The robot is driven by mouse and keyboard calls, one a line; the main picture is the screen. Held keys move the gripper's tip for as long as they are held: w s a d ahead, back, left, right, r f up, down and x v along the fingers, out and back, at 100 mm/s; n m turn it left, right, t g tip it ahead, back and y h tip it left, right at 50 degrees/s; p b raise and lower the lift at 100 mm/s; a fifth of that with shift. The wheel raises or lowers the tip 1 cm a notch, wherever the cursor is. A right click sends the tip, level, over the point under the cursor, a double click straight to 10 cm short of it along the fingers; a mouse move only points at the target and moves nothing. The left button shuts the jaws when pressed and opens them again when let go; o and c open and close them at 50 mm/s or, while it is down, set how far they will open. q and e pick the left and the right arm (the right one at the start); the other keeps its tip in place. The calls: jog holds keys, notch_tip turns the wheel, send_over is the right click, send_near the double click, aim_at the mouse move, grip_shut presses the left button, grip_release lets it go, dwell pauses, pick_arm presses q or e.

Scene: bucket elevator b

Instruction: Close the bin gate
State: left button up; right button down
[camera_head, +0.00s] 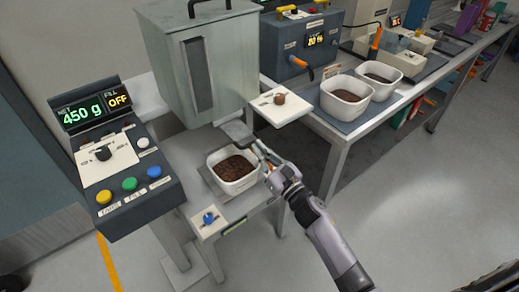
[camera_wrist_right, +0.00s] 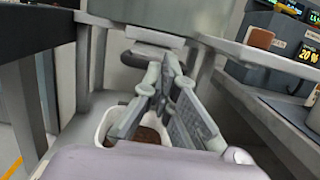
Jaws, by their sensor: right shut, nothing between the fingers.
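The bin (camera_head: 207,65) is a tall grey-green hopper with a dark vertical window strip. A grey flat plate (camera_head: 236,131), apparently the bin gate's tongue or handle, sticks out under its lower front. In the right wrist view a dark rounded bar (camera_wrist_right: 150,61) lies just beyond the fingers, likely the same part. My right gripper (camera_head: 259,146) is shut and empty, close to this plate at its right; I cannot tell whether they touch. In the wrist view its fingertips (camera_wrist_right: 167,72) meet. A white tub of brown granules (camera_head: 234,169) stands below the plate. My left gripper is not in view.
The control panel (camera_head: 120,170) at left reads 450 g and FILL OFF. A bench with white tubs (camera_head: 345,98) runs to the right. The floor in front is clear.

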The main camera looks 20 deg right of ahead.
aim_at(245, 137)
jog(key=b+x, duration=0.1)
jog(key=x, duration=0.1)
jog(key=f+b+x, duration=0.1)
jog(key=b+x, duration=0.1)
jog(key=x, duration=0.1)
jog(key=shift+w+a+b, duration=0.1)
jog(key=shift+w+b, duration=0.05)
jog(key=shift+b, duration=0.15)
jog(key=shift+r, duration=0.25)
